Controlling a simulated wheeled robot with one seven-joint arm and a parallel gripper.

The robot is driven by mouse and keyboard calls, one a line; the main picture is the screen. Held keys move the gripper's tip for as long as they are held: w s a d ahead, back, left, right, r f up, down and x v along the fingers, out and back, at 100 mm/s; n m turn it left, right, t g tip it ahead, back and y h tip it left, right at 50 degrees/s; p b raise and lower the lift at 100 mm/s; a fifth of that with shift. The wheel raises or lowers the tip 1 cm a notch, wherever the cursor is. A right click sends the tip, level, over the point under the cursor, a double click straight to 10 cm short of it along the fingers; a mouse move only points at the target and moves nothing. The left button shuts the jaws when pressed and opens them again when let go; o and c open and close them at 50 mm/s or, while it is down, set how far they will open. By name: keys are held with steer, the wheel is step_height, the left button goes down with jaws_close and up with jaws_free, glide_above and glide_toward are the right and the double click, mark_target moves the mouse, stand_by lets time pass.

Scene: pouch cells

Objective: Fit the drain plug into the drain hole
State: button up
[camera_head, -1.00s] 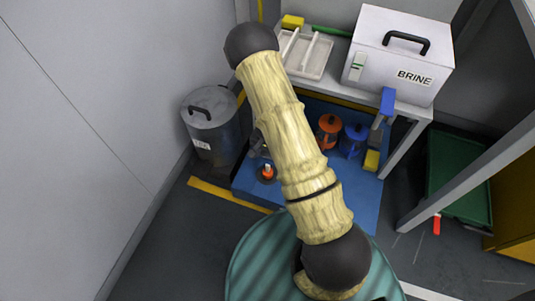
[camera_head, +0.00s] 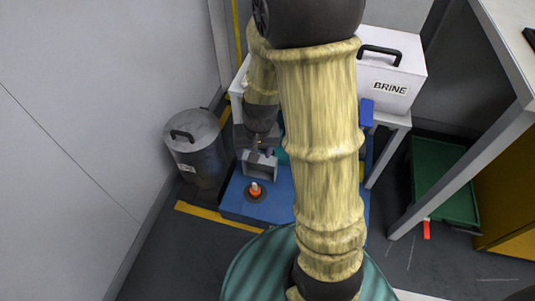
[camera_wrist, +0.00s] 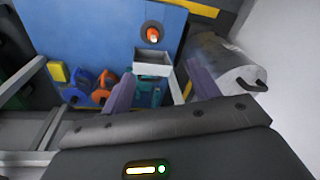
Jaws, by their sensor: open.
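A small red-orange plug-like piece with a pale top (camera_head: 255,189) stands in a dark round ring on the blue platform (camera_head: 235,208). I take it for the drain plug; I cannot tell whether the ring is the drain hole. It also shows near the top of the wrist view (camera_wrist: 153,35). My gripper (camera_head: 259,154) is above the platform, behind the plug in the head view and apart from it. In the wrist view its fingers (camera_wrist: 162,85) are spread with nothing held between them. A grey open-topped box (camera_wrist: 153,69) shows between and beyond them.
A lidded grey bin (camera_head: 195,145) stands left of the platform. A white BRINE box (camera_head: 395,75) sits on a bench at the back. Orange (camera_wrist: 103,88) and blue (camera_wrist: 76,92) containers stand on the platform. A green tray (camera_head: 443,180) lies at right. My arm hides much of the platform.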

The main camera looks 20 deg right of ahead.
steer(key=s+d+r+n+t, duration=0.1)
steer(key=s+r+n, duration=0.1)
steer(key=s+r, duration=0.4)
steer(key=shift+s+d+r+h, duration=0.15)
steer(key=shift+s+r+h, duration=0.2)
steer(key=shift+s, duration=0.2)
steer(key=w+r+p+v, duration=0.1)
steer(key=w+p+v, duration=0.2)
steer(key=p+v, duration=1.3)
steer(key=w+p+v, duration=0.4)
steer(key=p+v, duration=1.3)
steer(key=p, duration=0.1)
steer(key=w+r+p+v, duration=0.1)
steer(key=w+p+v, duration=0.3)
steer(key=p+v, duration=1.2)
steer(key=shift+a+r+p, duration=0.2)
steer(key=shift+r+p, duration=0.2)
steer(key=shift+r, duration=0.05)
